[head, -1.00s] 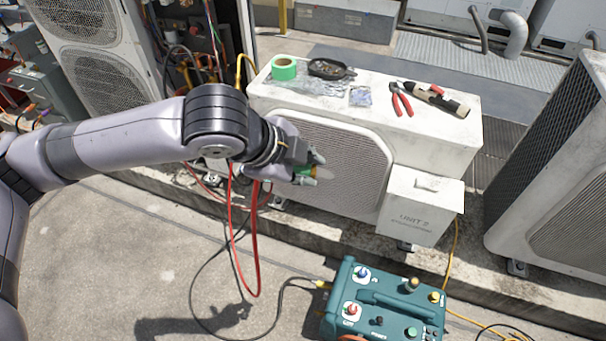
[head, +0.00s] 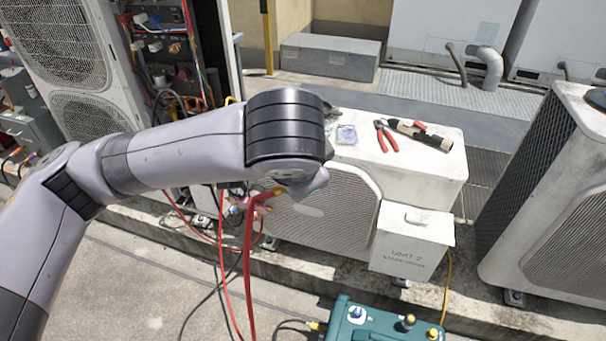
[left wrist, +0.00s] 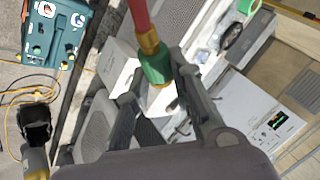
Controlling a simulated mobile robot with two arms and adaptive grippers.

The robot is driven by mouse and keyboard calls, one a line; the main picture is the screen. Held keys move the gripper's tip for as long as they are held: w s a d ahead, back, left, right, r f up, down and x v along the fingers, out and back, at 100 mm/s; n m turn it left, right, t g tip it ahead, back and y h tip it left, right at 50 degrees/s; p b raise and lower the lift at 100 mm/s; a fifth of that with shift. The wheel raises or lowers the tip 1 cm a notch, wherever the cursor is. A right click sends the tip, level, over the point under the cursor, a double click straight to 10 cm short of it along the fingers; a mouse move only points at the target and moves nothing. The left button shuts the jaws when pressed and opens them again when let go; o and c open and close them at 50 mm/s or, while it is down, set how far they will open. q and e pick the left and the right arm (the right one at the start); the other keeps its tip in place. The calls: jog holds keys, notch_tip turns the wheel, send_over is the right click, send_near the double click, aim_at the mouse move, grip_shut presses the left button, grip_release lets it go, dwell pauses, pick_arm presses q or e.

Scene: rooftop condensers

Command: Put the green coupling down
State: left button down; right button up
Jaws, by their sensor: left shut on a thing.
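The green coupling (left wrist: 155,66) shows in the left wrist view with a brass fitting and a red hose (left wrist: 138,15) on its far end. My left gripper (left wrist: 160,80) is shut on it, with fingers on both sides. In the head view my left wrist hides the gripper and the coupling. My right gripper is in neither current view.
On the condenser top lie red pliers (head: 386,137), a tan-and-black tool (head: 420,134) and a clear packet (head: 347,135). A white UNIT 2 box (head: 412,243) juts from its front. A teal machine (head: 375,325) stands on the ground. Another condenser (head: 565,190) stands right.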

pick_arm(q)
jog(key=m+h, duration=0.1)
jog(key=a+f+m, duration=0.1)
jog(key=f+m+h, duration=0.1)
jog(key=m, duration=0.1)
jog(key=shift+s+a+f+g+h, duration=0.25)
jog(key=shift+s+a+g+h, duration=0.05)
jog(key=shift+a, duration=0.05)
jog(key=s+a+f+m+g+h, duration=0.2)
jog(key=f+m+g, duration=0.4)
jog(key=m, duration=0.5)
jog(key=shift+a+f+m+h, duration=0.4)
jog(key=shift+a+h, duration=0.1)
jog(key=shift+h, duration=0.6)
jog(key=shift+s, duration=0.1)
